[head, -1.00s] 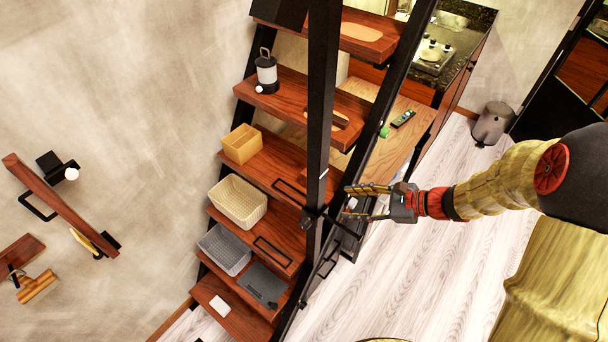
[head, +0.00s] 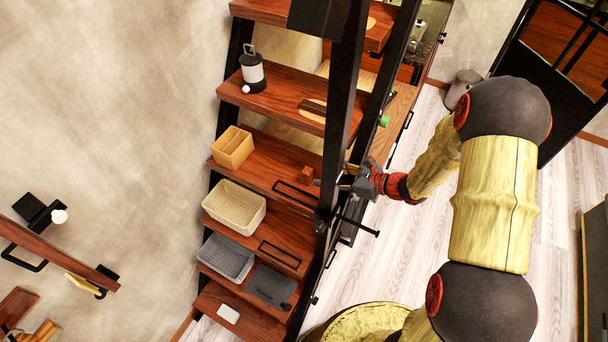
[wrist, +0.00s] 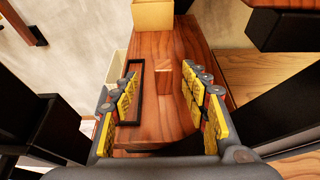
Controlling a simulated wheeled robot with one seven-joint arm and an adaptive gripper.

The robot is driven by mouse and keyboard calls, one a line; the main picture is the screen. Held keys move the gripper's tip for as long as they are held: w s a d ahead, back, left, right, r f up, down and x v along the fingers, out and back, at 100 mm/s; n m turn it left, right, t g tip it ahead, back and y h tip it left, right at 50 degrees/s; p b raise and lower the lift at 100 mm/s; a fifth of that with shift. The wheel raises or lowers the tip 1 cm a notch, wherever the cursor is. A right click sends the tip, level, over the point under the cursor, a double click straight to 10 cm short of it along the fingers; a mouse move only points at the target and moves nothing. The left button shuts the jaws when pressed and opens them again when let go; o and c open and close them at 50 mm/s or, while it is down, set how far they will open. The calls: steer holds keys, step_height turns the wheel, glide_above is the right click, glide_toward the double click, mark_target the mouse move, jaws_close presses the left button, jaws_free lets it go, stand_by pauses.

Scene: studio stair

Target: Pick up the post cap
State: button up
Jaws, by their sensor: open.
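The post cap seems to be a small reddish-brown wooden block (head: 306,174) on a middle stair tread (head: 262,160), left of the black post in the head view. In the wrist view the block (wrist: 163,80) shows between my open fingers, a little beyond the fingertips and apart from them. Its colour blends with the tread under it. My gripper (head: 348,171) is empty, to the right of the block in the head view; its fingertips are partly hidden by the black post. Both yellow-padded fingers show in the wrist view (wrist: 165,82).
The black post (head: 340,110) stands between camera and gripper. On the same tread are a tan divided box (head: 232,147) and a black-framed recess (wrist: 135,92). A cream basket (head: 233,208) and grey basket (head: 225,257) sit lower. Dark stair rails flank my gripper.

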mark_target(312, 172)
steer(key=x, duration=0.6)
steer(key=shift+w+d+f, duration=0.15)
steer(key=shift+d+f, duration=0.1)
steer(key=shift+f, duration=0.05)
steer(key=shift+c, duration=1.3)
steer(key=shift+d, duration=0.1)
jaws_close()
